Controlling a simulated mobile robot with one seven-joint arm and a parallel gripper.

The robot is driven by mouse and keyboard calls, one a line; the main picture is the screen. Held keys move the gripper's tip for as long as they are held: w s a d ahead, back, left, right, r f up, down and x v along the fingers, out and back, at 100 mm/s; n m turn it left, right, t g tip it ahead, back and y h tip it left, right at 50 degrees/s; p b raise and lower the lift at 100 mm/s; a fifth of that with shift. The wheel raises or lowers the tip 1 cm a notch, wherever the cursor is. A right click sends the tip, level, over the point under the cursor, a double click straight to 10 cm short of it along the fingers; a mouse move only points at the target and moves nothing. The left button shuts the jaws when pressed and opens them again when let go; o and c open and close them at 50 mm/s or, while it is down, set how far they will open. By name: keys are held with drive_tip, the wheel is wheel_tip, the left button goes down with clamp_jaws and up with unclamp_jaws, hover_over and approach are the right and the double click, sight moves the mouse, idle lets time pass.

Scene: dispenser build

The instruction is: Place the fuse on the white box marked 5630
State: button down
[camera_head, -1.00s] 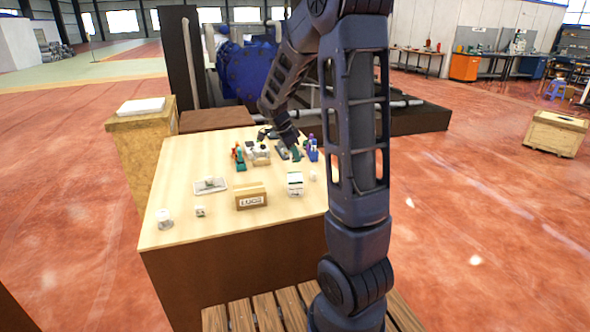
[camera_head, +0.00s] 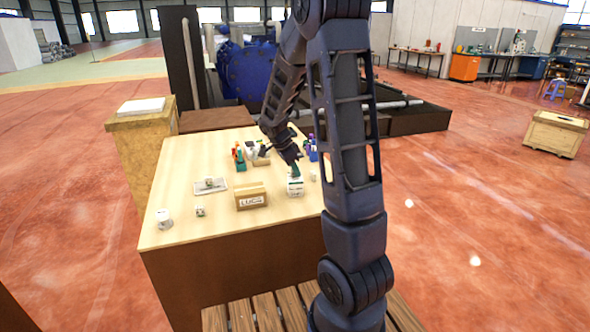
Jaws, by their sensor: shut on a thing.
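My gripper (camera_head: 291,161) is over the right part of the wooden table, just above a small white box (camera_head: 295,188). The box has dark print on its front, too small to read here. My gripper is shut on a small teal-green thing (camera_head: 296,173), which I take to be the fuse. It shows right at the top of the white box. I cannot tell whether it touches the box or hangs just above it. Most of it is hidden by the fingers.
A tan box marked LUGS (camera_head: 251,201) stands left of the white box. A pale tray (camera_head: 211,190) with a small item lies farther left. Red and teal items (camera_head: 239,159) and blue bottles (camera_head: 312,151) stand behind. A white spool-like piece (camera_head: 164,219) sits front left.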

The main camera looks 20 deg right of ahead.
drive_tip(key=c, duration=1.3)
unclamp_jaws()
drive_tip(key=shift+c, duration=0.2)
drive_tip(key=v, duration=1.2)
drive_tip(key=s+r+n+t+y, duration=0.2)
drive_tip(key=s+r+n, duration=0.1)
drive_tip(key=s+n, duration=0.6)
drive_tip(key=s+d+r+n+t+y, duration=0.1)
drive_tip(key=s+n, duration=0.8)
drive_tip(key=s, duration=0.9)
drive_tip(key=shift+d+r+t+y, duration=0.25)
drive_tip(key=shift+r+t+y, duration=0.5)
drive_tip(key=shift+r, duration=0.65)
